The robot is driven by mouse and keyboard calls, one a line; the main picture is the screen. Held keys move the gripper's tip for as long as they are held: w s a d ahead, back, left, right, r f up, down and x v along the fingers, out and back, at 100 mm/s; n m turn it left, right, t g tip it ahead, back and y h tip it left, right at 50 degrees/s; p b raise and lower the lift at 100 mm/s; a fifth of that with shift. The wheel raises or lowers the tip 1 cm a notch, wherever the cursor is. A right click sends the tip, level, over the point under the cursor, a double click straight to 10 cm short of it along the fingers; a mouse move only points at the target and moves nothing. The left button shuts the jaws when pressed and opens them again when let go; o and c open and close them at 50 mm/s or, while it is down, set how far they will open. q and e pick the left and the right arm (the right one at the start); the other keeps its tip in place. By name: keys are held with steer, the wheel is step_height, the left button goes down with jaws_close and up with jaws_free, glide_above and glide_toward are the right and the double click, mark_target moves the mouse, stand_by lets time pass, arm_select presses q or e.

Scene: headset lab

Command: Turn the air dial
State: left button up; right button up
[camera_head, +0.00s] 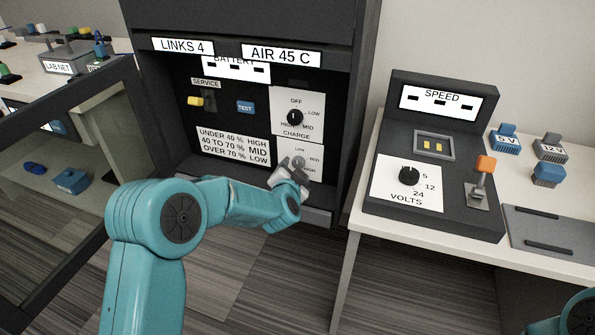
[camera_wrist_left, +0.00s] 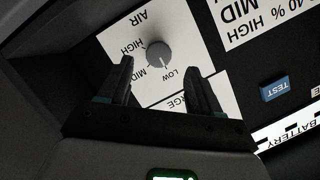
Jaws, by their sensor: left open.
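The air dial (camera_head: 299,162) is a small grey round knob on a white plate low in the dark cabinet. The left wrist view shows the knob (camera_wrist_left: 159,54) on its AIR plate with HIGH, MID and LOW marks; a pale mark on it seems to point toward LOW. My left gripper (camera_head: 291,169) is at the plate, partly covering its lower left. In the wrist view its open fingers (camera_wrist_left: 158,74) stand on either side of the knob's line, with nothing between them; whether they touch it I cannot tell. My right gripper is out of view.
Above the air plate is the black CHARGE dial (camera_head: 295,117). A blue TEST button (camera_head: 246,107) and yellow SERVICE switch (camera_head: 195,101) are to its left. An open cabinet door (camera_head: 62,95) stands left. A SPEED console (camera_head: 436,150) sits on the right table.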

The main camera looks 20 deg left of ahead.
mark_target(297, 164)
arm_select(q)
steer(key=shift+b+x, duration=0.4)
steer(key=shift+x, duration=1.8)
steer(key=shift+c, duration=0.3)
